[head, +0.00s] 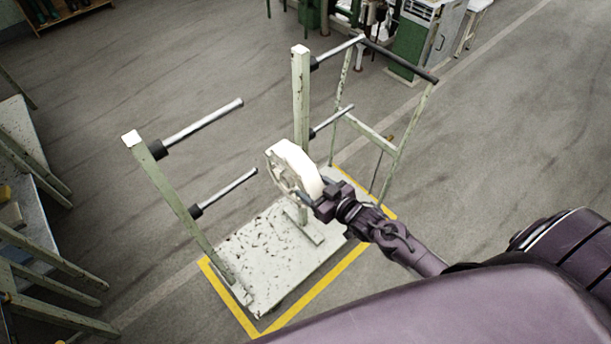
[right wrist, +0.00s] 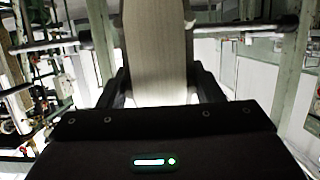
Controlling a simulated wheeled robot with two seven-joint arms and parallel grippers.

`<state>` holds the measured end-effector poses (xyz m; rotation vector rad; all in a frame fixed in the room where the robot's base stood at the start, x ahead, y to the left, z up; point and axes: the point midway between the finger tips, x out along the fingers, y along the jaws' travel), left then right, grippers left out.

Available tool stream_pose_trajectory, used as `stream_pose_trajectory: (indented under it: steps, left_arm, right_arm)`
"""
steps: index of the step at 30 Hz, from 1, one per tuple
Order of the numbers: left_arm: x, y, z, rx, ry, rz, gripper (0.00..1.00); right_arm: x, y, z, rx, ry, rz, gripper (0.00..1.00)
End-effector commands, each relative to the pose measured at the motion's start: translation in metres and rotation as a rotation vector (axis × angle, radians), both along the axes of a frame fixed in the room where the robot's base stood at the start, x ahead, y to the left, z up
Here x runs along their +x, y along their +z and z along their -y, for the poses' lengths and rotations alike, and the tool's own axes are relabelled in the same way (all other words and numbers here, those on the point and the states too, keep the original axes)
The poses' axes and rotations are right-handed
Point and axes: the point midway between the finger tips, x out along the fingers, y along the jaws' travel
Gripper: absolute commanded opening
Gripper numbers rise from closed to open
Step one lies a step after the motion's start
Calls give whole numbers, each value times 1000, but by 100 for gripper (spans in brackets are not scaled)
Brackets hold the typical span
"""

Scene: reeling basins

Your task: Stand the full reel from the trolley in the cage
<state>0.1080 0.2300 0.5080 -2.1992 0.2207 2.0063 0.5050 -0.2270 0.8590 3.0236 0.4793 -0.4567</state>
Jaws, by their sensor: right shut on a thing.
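My right gripper (head: 325,203) is shut on a full white reel (head: 304,166) and holds it upright by its rim, near the middle post of the trolley. The reel also fills the top centre of the right wrist view (right wrist: 155,45), between the two dark fingers (right wrist: 160,92). The trolley (head: 262,255) has a worn pale deck, green posts and several metal pegs. The reel is close to the pegs; I cannot tell whether it touches one. My left gripper is not in view, and no cage can be made out for sure.
A yellow line (head: 310,292) on the floor runs around the trolley. The trolley's push handle frame (head: 398,130) rises behind the reel. A worn bench (head: 22,165) stands at the left edge, and green machines (head: 412,42) at the back. Open floor lies between.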

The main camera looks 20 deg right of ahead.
Motion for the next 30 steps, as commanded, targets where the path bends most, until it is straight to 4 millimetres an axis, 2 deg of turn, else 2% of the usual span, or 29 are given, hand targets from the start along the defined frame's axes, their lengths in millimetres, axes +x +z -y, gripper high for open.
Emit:
stream_pose_trajectory:
  steps: [1, 18, 23, 30]
  left_arm:
    - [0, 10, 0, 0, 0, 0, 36]
    - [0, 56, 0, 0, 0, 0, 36]
    - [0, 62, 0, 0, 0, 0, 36]
    - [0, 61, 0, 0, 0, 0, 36]
  right_arm:
    - [-6, 7, 2, 0, -1, 0, 33]
    - [-68, 26, 22, 0, 0, 0, 33]
    - [-78, 28, 25, 0, 0, 1, 33]
    - [-79, 27, 26, 0, 0, 3, 33]
